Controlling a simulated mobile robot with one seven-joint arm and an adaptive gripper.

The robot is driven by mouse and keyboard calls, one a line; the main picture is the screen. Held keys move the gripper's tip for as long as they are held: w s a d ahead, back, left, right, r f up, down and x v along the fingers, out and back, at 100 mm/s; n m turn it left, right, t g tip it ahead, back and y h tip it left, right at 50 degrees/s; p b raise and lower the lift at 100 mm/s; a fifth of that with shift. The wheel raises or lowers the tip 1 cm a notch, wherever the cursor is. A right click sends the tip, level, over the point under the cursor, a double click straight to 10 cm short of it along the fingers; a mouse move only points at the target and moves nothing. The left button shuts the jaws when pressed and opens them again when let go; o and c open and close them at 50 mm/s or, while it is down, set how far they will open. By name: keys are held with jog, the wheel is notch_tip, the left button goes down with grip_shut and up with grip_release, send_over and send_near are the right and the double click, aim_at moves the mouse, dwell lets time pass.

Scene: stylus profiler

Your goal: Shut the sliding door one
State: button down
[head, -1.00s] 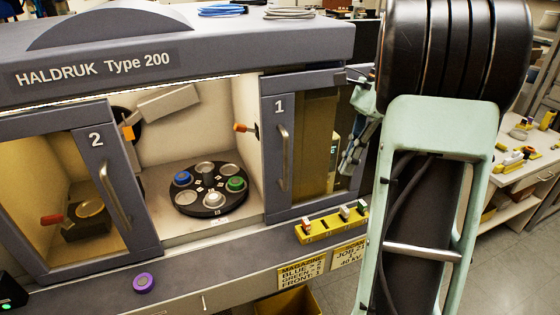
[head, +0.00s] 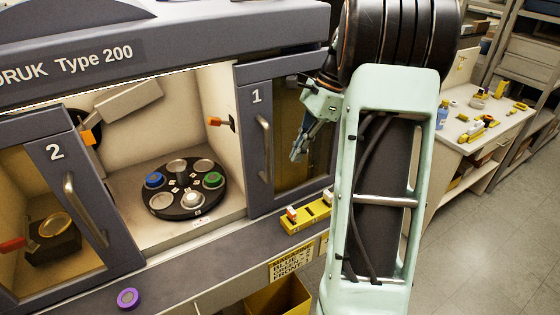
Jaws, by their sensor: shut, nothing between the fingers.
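Sliding door one (head: 256,180) is a grey-framed door marked 1, with a dark yellowish window and an upright metal handle (head: 265,148). It stands at the right of the cabinet front, with an open gap between it and door two (head: 112,240). My gripper (head: 297,152) is shut and empty. It hangs in front of door one's window, just right of the handle, seemingly apart from it; the exact depth is hard to tell. My arm covers the area to the right of door one.
Through the gap shows a round black carousel (head: 188,206) with coloured holders. An orange-handled lever (head: 216,121) is on the inner right wall. A yellow rack (head: 305,216) with small blocks lies on the ledge below door one. A purple knob (head: 128,298) is lower left.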

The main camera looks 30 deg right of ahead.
jog(key=shift+w+a+f+p, duration=0.15)
jog(key=shift+a+f, duration=0.15)
jog(key=shift+a, duration=0.5)
jog(key=shift+w+a+f+p, duration=0.15)
jog(key=shift+a+f, duration=0.2)
jog(key=shift+a, duration=0.4)
jog(key=shift+a+f+p, duration=0.15)
jog(key=shift+a+f, duration=0.15)
jog(key=shift+a, duration=0.5)
jog(key=s+a+p, duration=0.2)
jog(key=a, duration=2.9)
jog(key=shift+s+a, duration=0.3)
jog(key=shift+a, duration=0.1)
jog(key=shift+r, duration=0.1)
jog(key=d+r, duration=0.8)
jog(key=r, duration=0.1)
jog(key=shift+s+d, duration=0.2)
jog(key=shift+s, duration=0.15)
